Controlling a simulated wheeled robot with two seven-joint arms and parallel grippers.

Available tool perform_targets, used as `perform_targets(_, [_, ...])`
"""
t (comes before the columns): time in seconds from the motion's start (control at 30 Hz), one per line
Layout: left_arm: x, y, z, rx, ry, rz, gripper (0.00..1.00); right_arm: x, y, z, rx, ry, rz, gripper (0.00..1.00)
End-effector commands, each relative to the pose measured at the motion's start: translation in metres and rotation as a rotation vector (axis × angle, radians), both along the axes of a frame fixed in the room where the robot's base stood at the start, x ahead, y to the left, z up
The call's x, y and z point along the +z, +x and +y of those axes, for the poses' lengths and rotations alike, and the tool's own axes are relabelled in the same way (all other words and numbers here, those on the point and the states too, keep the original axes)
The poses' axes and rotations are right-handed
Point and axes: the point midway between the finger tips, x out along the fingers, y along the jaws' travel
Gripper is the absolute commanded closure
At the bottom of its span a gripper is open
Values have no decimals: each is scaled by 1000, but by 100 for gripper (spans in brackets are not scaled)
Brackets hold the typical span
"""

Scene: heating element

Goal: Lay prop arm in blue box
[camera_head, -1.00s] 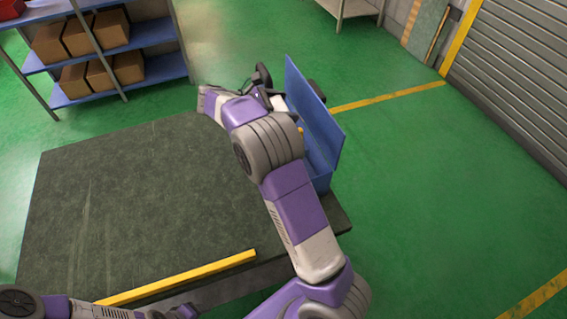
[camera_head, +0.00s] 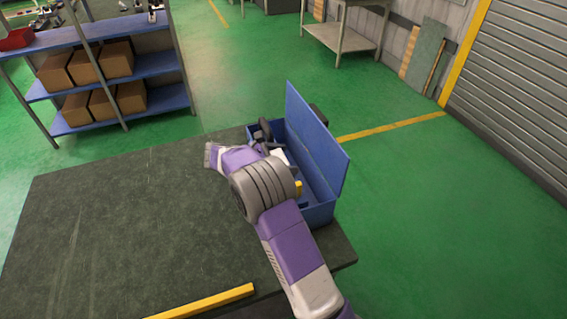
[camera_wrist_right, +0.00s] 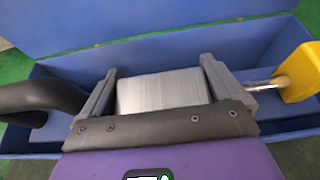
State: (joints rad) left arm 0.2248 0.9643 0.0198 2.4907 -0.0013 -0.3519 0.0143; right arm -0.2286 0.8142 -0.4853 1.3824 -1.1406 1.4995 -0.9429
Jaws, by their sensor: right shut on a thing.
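The blue box (camera_head: 320,212) stands open at the right end of the dark table, its lid raised on the right side. It also fills the right wrist view (camera_wrist_right: 200,45). My right gripper (camera_wrist_right: 159,78) is shut on the prop arm's silver ribbed block (camera_wrist_right: 165,93). What looks like the rest of the prop arm, a black curved part and a yellow end on a metal shaft, sticks out on both sides. In the head view the prop arm (camera_head: 280,157) lies over or inside the box opening. I cannot tell whether it touches the floor. My left gripper is out of view.
The dark table (camera_head: 130,220) is mostly bare, with a yellow strip (camera_head: 205,301) near its front edge. A shelf with cardboard boxes (camera_head: 102,62) stands behind at left. A metal bench (camera_head: 345,38) stands far back. Green floor is clear to the right.

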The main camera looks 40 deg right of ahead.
Motion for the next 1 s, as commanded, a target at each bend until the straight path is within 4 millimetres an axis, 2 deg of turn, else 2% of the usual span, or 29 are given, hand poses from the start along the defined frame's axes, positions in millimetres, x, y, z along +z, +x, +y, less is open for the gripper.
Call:
perform_targets(0.33, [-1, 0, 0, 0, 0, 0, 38, -3, 0, -1, -2, -3, -4, 70])
perform_targets(0.83, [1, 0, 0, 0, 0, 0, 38, -19, -1, 0, -3, 2, 0, 70])
perform_targets(0.87, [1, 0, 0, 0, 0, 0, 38, -21, -1, 0, -3, 5, 3, 2])
perform_targets(1.0, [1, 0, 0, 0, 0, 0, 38, -23, -2, 1, -3, 7, 4, 0])
